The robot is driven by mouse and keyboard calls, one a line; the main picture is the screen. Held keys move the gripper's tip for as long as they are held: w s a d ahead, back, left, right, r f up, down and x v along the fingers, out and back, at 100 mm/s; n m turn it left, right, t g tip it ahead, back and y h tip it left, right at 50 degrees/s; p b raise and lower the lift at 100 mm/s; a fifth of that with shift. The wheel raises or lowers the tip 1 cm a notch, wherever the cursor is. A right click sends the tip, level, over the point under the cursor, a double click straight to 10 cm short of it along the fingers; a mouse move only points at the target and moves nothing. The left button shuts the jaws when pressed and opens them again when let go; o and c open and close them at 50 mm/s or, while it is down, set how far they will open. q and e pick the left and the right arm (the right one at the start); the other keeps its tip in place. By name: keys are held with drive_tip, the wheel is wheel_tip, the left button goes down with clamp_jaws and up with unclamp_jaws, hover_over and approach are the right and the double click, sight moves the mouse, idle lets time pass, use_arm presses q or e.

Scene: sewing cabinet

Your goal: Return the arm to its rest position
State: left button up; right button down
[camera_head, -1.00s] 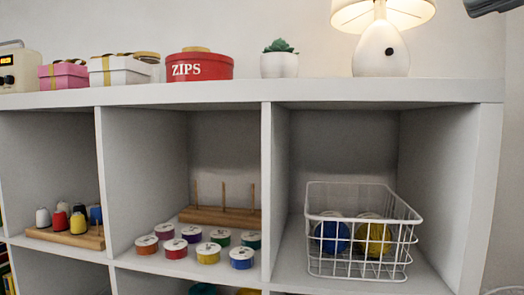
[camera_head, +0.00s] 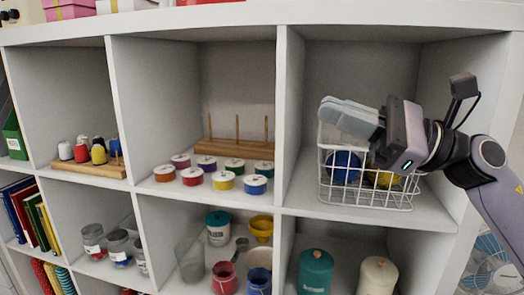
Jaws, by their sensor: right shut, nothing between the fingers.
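My right gripper (camera_head: 343,118) is in the camera_head view at the right, in front of the upper right compartment of the white cabinet (camera_head: 282,120). Its arm comes in from the right edge. The pale fingers are shut with nothing between them. They point left, over the top of a white wire basket (camera_head: 365,202), and hide part of its rim. The basket holds a blue ball of yarn (camera_head: 342,168) and a yellow one (camera_head: 382,178), partly hidden by the gripper and wires. My left gripper is not in view.
The middle compartment holds a wooden peg rack (camera_head: 235,148) and several labelled spools (camera_head: 222,181). The left one holds a wooden stand (camera_head: 90,170) with thread cones. Below are jars, a teal canister (camera_head: 315,272) and a cream canister (camera_head: 377,275). A fan (camera_head: 490,265) stands at lower right.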

drive_tip(key=w+d+f+n+t+h, duration=0.15)
drive_tip(key=f+n+t+h, duration=0.3)
drive_tip(key=f+n, duration=0.65)
drive_tip(key=d+f+n+t+h, duration=0.35)
drive_tip(key=f+n+t, duration=0.25)
drive_tip(key=f+n, duration=0.45)
drive_tip(key=w+d+f+n+t+h, duration=0.15)
drive_tip(key=f+n+t+h, duration=0.35)
drive_tip(key=f+n, duration=0.55)
drive_tip(key=s+d+f+m+g+h, duration=0.1)
drive_tip(key=s+f+m+g+h, duration=0.2)
drive_tip(key=s+f+m, duration=0.4)
drive_tip(key=s+d+f+m+g+h, duration=0.2)
drive_tip(key=s+f+m+g, duration=0.4)
drive_tip(key=s+f, duration=0.8)
wheel_tip(320, 180, down, 5)
drive_tip(key=shift+d+r+m+h, duration=0.2)
drive_tip(key=shift+m+h, duration=0.2)
drive_tip(key=shift+m, duration=0.8)
